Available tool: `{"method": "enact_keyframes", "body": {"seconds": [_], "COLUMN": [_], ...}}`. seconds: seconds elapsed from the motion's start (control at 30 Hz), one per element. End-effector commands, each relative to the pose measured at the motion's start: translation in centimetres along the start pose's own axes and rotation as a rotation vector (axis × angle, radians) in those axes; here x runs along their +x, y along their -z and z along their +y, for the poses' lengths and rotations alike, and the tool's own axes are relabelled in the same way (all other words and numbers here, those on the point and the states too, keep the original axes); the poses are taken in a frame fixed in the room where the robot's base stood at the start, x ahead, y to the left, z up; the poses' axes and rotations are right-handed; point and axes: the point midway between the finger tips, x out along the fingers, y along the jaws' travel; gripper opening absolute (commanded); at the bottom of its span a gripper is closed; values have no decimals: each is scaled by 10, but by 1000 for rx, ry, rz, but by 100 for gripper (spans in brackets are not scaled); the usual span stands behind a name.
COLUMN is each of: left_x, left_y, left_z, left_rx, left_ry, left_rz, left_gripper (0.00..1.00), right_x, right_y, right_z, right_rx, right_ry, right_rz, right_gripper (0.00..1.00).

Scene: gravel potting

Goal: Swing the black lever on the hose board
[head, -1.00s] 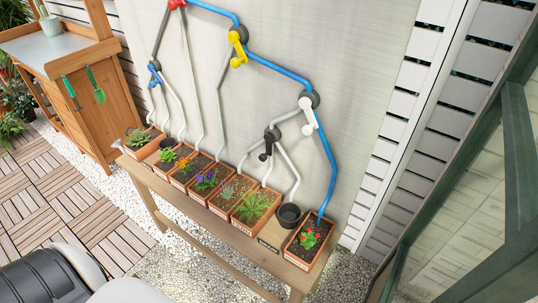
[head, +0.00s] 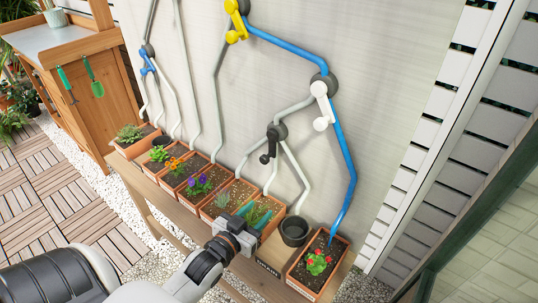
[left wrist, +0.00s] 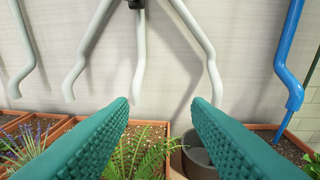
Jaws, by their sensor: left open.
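The black lever (head: 269,146) sits on a dark round pivot where grey pipes meet, low on the hose board (head: 285,85). It points down and slightly left. Its dark lower end shows at the top edge of the left wrist view (left wrist: 136,3). My left gripper (head: 258,213) is open and empty, below the lever and over the planter row. Its two green ridged fingers (left wrist: 160,105) are spread apart in the left wrist view, with pipe ends beyond them. The fingers are apart from the lever. My right gripper is not in view.
A white lever (head: 322,106), a yellow lever (head: 236,24) and a blue lever (head: 148,66) are on the same board. Below stand several planters, a dark pot (head: 294,231) and a red-flowered planter (head: 318,264) on a wooden bench. A potting table (head: 85,75) stands left.

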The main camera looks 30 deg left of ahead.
Motion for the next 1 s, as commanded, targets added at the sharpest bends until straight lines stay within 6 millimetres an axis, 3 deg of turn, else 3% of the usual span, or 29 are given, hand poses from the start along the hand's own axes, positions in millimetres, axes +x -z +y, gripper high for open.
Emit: {"method": "enact_keyframes", "body": {"seconds": [0.3, 0.53, 0.67, 1.0], "left_x": [-7, -9, 5, 62], "left_y": [-50, -62, -72, -107], "left_z": [36, 40, 39, 34], "left_rx": [-12, -13, -13, -13], "left_ry": [62, 84, 84, 84], "left_rz": [-453, -542, -545, -543], "left_gripper": [44, 44, 44, 44], "right_x": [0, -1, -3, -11], "right_y": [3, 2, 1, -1], "right_z": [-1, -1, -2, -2], "right_rx": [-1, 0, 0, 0], "right_ry": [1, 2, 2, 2], "right_rz": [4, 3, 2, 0], "right_gripper": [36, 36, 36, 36]}}
